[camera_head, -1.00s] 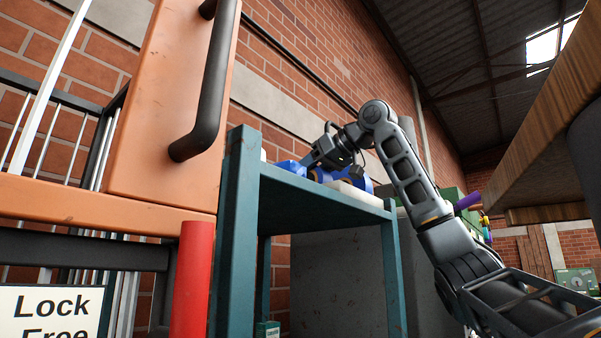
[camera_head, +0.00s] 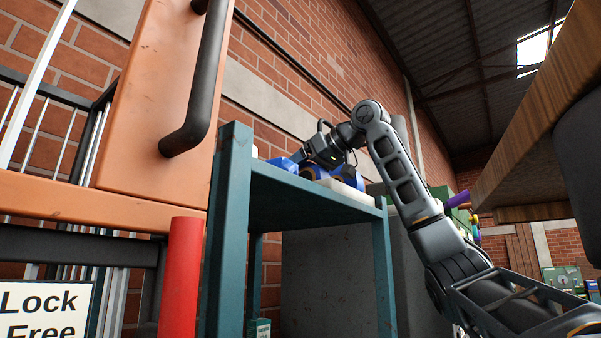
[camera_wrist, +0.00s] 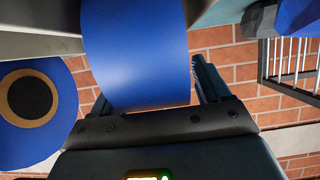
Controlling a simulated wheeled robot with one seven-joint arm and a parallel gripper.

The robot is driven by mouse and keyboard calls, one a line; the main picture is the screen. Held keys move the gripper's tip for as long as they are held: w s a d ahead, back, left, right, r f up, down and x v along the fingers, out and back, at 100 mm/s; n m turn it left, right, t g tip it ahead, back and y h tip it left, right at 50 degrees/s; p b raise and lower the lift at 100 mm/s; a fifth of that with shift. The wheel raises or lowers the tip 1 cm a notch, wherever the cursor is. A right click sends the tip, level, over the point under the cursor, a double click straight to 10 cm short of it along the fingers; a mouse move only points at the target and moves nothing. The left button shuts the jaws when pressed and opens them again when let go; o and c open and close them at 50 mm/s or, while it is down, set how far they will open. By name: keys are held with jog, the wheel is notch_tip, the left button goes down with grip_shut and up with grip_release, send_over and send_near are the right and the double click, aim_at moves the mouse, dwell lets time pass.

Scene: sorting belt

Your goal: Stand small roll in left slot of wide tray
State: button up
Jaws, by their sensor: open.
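A blue roll (camera_wrist: 140,50) fills the middle of the wrist view. My gripper (camera_wrist: 152,88) is open, with one finger on each side of this roll; I cannot tell whether they touch it. A second blue roll (camera_wrist: 38,108) shows its end at the left, with a brown core ring and dark hole. In the head view my gripper (camera_head: 322,157) is over the top of the teal stand, among blue shapes (camera_head: 284,164). A pale block-like thing (camera_head: 346,189) lies there at the stand's edge; I cannot tell whether it is the tray. No tray slots are visible.
The teal stand (camera_head: 285,191) has a post at its left front. An orange cabinet (camera_head: 145,110) with a black handle and a red post (camera_head: 181,275) stand to its left. A wooden top (camera_head: 530,110) overhangs at the right. A brick wall (camera_head: 290,70) is behind.

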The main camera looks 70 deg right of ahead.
jog(key=b+v, duration=0.2)
jog(key=v, duration=1)
jog(key=shift+b, duration=0.35)
